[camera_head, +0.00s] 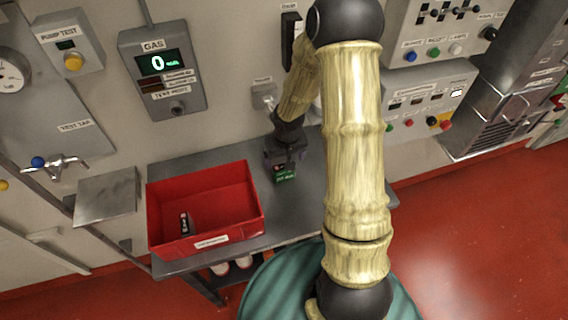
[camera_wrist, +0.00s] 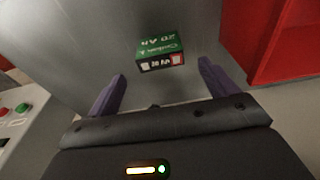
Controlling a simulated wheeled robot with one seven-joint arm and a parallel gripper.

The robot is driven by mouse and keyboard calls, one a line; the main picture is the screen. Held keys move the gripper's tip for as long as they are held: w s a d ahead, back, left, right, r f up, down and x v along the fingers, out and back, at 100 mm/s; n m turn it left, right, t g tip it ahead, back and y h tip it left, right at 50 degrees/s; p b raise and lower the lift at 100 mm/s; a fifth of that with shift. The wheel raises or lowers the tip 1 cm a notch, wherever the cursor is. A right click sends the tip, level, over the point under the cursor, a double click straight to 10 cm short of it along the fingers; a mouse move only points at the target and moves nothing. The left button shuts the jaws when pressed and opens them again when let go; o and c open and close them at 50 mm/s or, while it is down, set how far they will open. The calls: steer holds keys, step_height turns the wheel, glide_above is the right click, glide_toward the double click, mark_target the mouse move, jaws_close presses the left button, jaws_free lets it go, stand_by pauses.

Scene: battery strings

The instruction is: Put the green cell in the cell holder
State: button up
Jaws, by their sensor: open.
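The green cell (camera_head: 285,174) is a small block with a green face and a dark, red-marked face. It sits on the grey metal table (camera_head: 300,210), right of the red bin. In the wrist view the green cell (camera_wrist: 160,54) lies just ahead of the fingertips, roughly centred between them. My gripper (camera_head: 283,157) is right above or behind it in the head view, partly covering it. In the wrist view my gripper (camera_wrist: 162,72) is open, its two purple fingers apart and empty. I cannot make out the cell holder for certain in either view.
The red bin (camera_head: 208,245) holds a small dark object (camera_head: 185,223) with light markings. It also shows in the wrist view (camera_wrist: 258,45). A wall with a gas meter (camera_head: 163,70) and control panels (camera_head: 430,105) stands behind the table. Bare table lies around the cell.

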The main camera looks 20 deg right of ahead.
step_height(320, 180, up, 6)
steer(key=shift+s+r, duration=0.25)
steer(key=shift+s, duration=0.2)
steer(key=shift+s, duration=0.2)
steer(key=shift+w, duration=0.1)
steer(key=s+a+r, duration=0.2)
steer(key=s+r, duration=0.7)
steer(key=s, duration=0.4)
steer(key=shift+a+r+t, duration=0.15)
steer(key=shift+a+t, duration=0.15)
steer(key=shift+t, duration=0.1)
steer(key=shift+c, duration=0.3)
